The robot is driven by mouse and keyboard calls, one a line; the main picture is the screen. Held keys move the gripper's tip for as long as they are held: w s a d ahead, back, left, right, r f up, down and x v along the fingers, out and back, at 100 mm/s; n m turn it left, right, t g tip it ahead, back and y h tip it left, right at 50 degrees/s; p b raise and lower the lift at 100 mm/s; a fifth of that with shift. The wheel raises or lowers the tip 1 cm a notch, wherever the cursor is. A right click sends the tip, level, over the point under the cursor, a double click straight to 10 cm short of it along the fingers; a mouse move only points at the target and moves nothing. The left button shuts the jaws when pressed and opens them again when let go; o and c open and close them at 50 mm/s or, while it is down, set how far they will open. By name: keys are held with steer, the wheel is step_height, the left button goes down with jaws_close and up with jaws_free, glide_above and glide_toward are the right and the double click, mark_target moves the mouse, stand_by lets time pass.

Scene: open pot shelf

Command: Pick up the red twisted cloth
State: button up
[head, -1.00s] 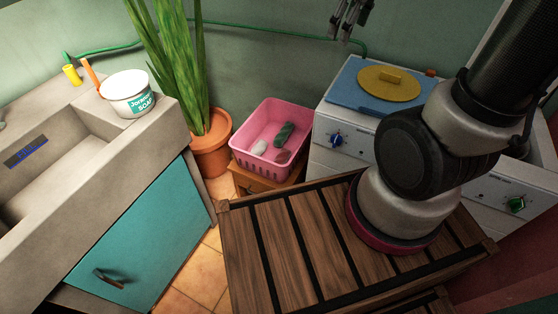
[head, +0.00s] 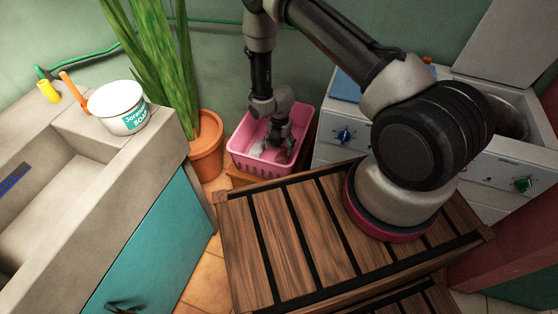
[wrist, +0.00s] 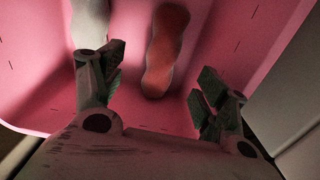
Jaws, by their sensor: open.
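The red twisted cloth (wrist: 166,50) lies in the pink basket (wrist: 235,35), lengthwise in the wrist view, with a knobbly outline. My gripper (wrist: 160,68) is open, its two fingers apart to the left and right of the cloth's near end in that view. I cannot tell whether either finger touches it. A pale grey-white cloth (wrist: 90,22) lies left of the red one, partly behind the left finger. In the head view my gripper (head: 272,146) reaches down into the pink basket (head: 250,166), and the red cloth is hidden there.
The basket walls surround my fingers closely. A potted plant (head: 206,145) stands left of the basket, and a white washing machine (head: 340,152) stands to its right. A wooden slatted surface (head: 270,235) is in front. A soap tub (head: 118,108) sits on the sink edge.

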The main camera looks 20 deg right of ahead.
mark_target(280, 159)
steer(key=shift+n, duration=0.3)
steer(key=f, duration=0.6)
steer(key=s+f, duration=0.1)
steer(key=f, duration=0.3)
steer(key=shift+s+a, duration=0.1)
steer(key=shift+a, duration=0.05)
steer(key=shift+c, duration=0.5)
steer(key=c, duration=1.1)
steer(key=shift+c, duration=0.2)
steer(key=shift+r, duration=0.1)
